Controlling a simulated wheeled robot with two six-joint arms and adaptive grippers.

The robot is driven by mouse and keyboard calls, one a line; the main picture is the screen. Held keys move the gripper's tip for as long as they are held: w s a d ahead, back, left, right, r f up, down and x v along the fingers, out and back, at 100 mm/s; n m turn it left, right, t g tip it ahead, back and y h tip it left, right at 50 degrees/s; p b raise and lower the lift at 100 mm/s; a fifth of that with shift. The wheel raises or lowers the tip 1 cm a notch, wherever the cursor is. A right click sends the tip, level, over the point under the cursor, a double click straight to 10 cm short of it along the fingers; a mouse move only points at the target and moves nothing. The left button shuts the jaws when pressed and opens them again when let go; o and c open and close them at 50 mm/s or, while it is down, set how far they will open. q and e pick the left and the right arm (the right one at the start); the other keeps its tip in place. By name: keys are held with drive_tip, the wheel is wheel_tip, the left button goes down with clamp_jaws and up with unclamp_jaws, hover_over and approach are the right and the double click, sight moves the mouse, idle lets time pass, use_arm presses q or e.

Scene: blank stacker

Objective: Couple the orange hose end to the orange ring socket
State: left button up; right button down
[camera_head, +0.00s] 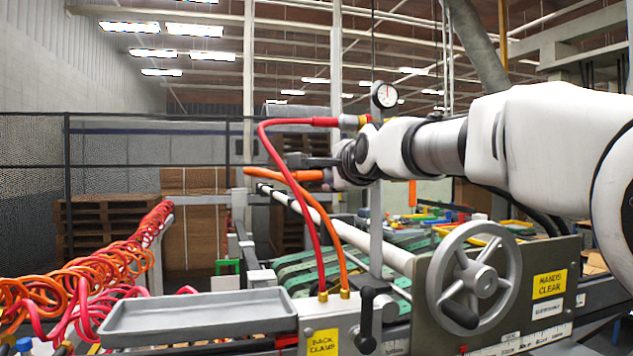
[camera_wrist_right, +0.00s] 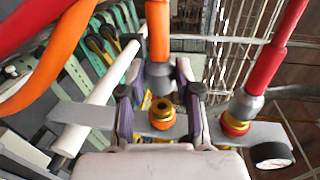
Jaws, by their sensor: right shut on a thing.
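My right gripper (camera_head: 318,168) is shut on the orange hose (camera_head: 292,186) near its end, at the left of the post. In the right wrist view the orange hose end (camera_wrist_right: 158,72), with its grey collar, sits between the fingers of the gripper (camera_wrist_right: 157,85). Just below it is the orange ring socket (camera_wrist_right: 162,115), brass-rimmed, on a grey bar (camera_wrist_right: 205,131). Its dark opening shows, and the collar appears slightly apart from it. In the head view my wrist hides the orange socket. My left gripper is not in view.
A red hose (camera_wrist_right: 268,55) sits on the neighbouring red ring socket (camera_wrist_right: 236,126), close beside my gripper. A round gauge (camera_head: 384,95) tops the post. Below are a handwheel (camera_head: 474,280), a grey tray (camera_head: 198,318) and the hose block with a yellow label (camera_head: 323,342).

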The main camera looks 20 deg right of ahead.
drive_tip(key=shift+d, duration=0.3)
drive_tip(key=shift+a+r, duration=0.1)
idle(0.3)
drive_tip(key=shift+d+p, duration=0.2)
drive_tip(key=shift+p, duration=0.15)
drive_tip(key=shift+d, duration=0.45)
idle(0.7)
drive_tip(key=c, duration=1.4)
unclamp_jaws()
drive_tip(key=c, duration=0.4)
drive_tip(key=shift+d, duration=0.75)
